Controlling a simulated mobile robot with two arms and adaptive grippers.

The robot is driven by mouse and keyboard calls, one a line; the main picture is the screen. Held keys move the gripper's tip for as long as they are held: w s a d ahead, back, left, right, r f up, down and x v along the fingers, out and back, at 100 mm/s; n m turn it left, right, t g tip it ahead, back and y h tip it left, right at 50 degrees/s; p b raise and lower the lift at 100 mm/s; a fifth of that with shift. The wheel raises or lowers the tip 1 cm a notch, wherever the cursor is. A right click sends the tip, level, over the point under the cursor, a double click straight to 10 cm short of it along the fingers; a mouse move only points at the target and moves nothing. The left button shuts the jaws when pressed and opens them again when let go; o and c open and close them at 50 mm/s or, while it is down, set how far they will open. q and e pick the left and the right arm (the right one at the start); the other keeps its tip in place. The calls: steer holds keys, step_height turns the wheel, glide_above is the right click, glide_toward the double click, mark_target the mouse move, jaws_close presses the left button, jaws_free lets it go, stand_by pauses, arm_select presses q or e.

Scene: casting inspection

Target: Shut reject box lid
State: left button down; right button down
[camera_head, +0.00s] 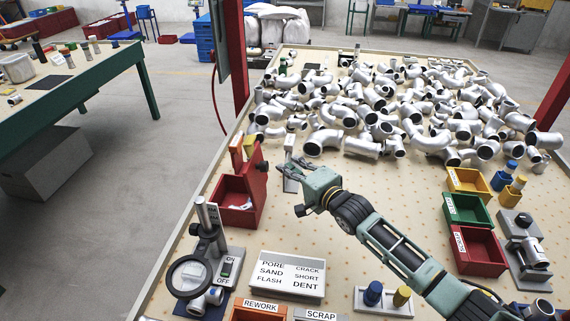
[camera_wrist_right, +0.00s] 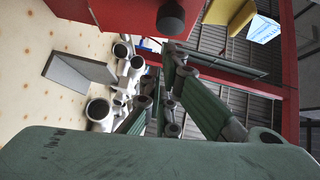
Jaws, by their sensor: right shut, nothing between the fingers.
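The red reject box (camera_head: 238,214) stands at the left edge of the table in the head view. Its lid (camera_head: 257,186) is open and stands up along the box's right side, with a dark knob on it. In the right wrist view the red lid (camera_wrist_right: 125,14) and its dark knob (camera_wrist_right: 171,18) are at the top, near the fingers. My right gripper (camera_head: 283,163) is shut and empty, just right of the lid; whether it touches the lid I cannot tell. A pale piece lies inside the box. My left gripper is not in view.
A grey upright block (camera_head: 291,177) stands beside my right gripper. A magnifier stand (camera_head: 190,275) and a defect label board (camera_head: 287,274) are in front. Many metal pipe castings (camera_head: 385,110) cover the back of the table. Yellow, green and red bins (camera_head: 478,252) stand at the right.

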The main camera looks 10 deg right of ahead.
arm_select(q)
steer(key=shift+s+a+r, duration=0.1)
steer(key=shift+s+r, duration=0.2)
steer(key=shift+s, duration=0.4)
arm_select(e)
steer(key=shift+w+a+f, duration=0.1)
steer(key=shift+w+a, duration=0.1)
steer(key=shift+a, duration=0.25)
steer(key=shift+w+a, duration=0.15)
steer(key=shift+a, duration=0.3)
